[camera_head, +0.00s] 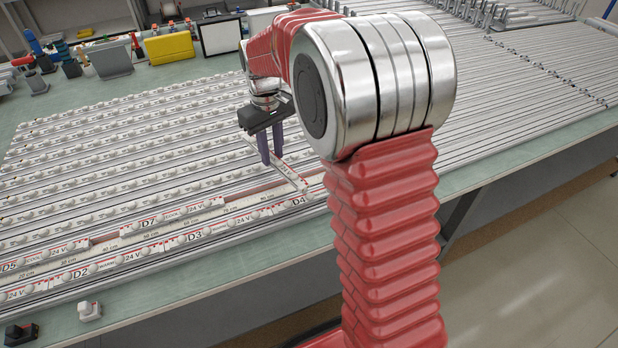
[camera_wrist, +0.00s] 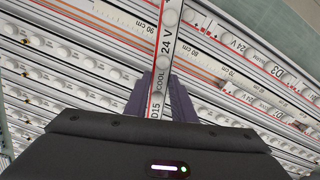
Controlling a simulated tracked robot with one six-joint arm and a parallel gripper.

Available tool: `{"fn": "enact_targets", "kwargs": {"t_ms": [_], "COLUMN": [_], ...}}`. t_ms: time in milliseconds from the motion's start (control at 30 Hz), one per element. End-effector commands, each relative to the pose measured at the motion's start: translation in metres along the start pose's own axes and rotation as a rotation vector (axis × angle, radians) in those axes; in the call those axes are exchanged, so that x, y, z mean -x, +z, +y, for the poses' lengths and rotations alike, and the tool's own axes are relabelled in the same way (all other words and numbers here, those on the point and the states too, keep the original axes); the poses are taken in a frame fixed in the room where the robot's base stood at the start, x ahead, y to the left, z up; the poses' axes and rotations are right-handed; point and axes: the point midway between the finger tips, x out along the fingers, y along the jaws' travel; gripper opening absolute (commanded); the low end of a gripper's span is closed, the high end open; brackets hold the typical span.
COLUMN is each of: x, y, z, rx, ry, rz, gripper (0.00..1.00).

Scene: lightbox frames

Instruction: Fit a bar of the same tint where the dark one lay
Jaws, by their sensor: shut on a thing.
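My gripper (camera_head: 271,157) is shut on a light bar (camera_head: 292,174), which it holds tilted above the rows at the front right of the panel. In the wrist view my gripper (camera_wrist: 160,88) grips the bar (camera_wrist: 168,45) between purple fingers; the bar reads D15, COOL and 24 V, with a red edge and round white lamps. A bar marked D7 (camera_head: 170,217) lies in a front row, with bare brownish channel beside it. Bars marked D2 (camera_head: 78,272), D3 (camera_head: 195,237) and D4 (camera_head: 297,201) lie in the row in front. No dark bar is clearly recognisable.
Many parallel rows of lamp bars cover the left of the bench; bare-looking rails (camera_head: 500,90) fill the right. A yellow case (camera_head: 169,47) and tools stand at the back. Small blocks (camera_head: 90,311) sit at the front left edge. The green front strip (camera_head: 200,285) is mostly clear.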

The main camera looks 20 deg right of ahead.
Motion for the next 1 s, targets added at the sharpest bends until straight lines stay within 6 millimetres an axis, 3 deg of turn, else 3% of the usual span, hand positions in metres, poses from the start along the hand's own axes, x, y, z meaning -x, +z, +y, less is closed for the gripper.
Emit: {"fn": "enact_targets", "kwargs": {"t_ms": [1000], "x": [0.034], "y": [0.046], "z": [0.071], "rx": [1.149], "ry": [0.001], "rz": [0.001], "gripper": [0.00]}}
